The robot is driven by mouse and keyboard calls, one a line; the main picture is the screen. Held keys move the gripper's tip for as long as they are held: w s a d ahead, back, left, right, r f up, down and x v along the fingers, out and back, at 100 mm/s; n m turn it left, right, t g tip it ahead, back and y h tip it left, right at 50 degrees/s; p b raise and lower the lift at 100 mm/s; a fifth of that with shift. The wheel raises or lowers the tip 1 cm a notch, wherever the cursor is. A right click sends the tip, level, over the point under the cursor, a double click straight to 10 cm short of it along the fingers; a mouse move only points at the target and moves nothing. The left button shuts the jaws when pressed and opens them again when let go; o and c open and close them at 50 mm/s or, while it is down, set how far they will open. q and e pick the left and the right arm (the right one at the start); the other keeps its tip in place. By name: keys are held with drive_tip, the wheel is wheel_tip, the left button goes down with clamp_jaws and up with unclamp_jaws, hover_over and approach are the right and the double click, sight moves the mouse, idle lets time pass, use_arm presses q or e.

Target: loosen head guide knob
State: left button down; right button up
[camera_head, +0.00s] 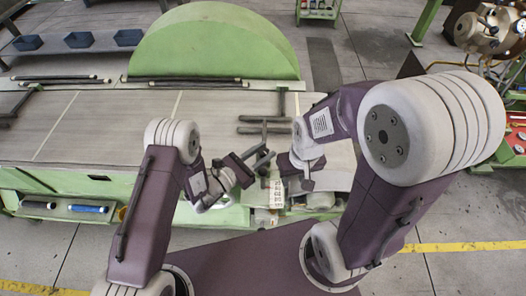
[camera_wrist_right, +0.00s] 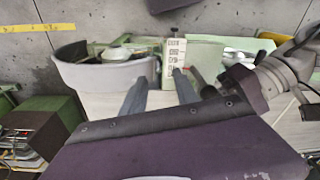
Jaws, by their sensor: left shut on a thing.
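My left gripper (camera_head: 263,157) reaches in beside the pale control panel (camera_head: 277,193) at the table's front edge. It is shut on a small part that its fingers hide, and I cannot tell whether this is the head guide knob. My right gripper (camera_wrist_right: 160,88) shows two grey fingers standing apart, with nothing seen between them. Beyond the fingers, in the right wrist view, is the upright white panel (camera_wrist_right: 173,62) with a column of markings. In the head view the right gripper is just right of the panel.
Dark grey bars (camera_head: 262,130) lie on the table (camera_head: 100,125) behind the left gripper. A large green half-disc (camera_head: 215,45) stands at the back. A grey bin (camera_wrist_right: 92,75) is left of the panel in the wrist view. The left table top is mostly clear.

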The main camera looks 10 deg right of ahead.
use_arm(q)
drive_tip(key=shift+r+t, duration=0.25)
drive_tip(key=shift+t, duration=0.05)
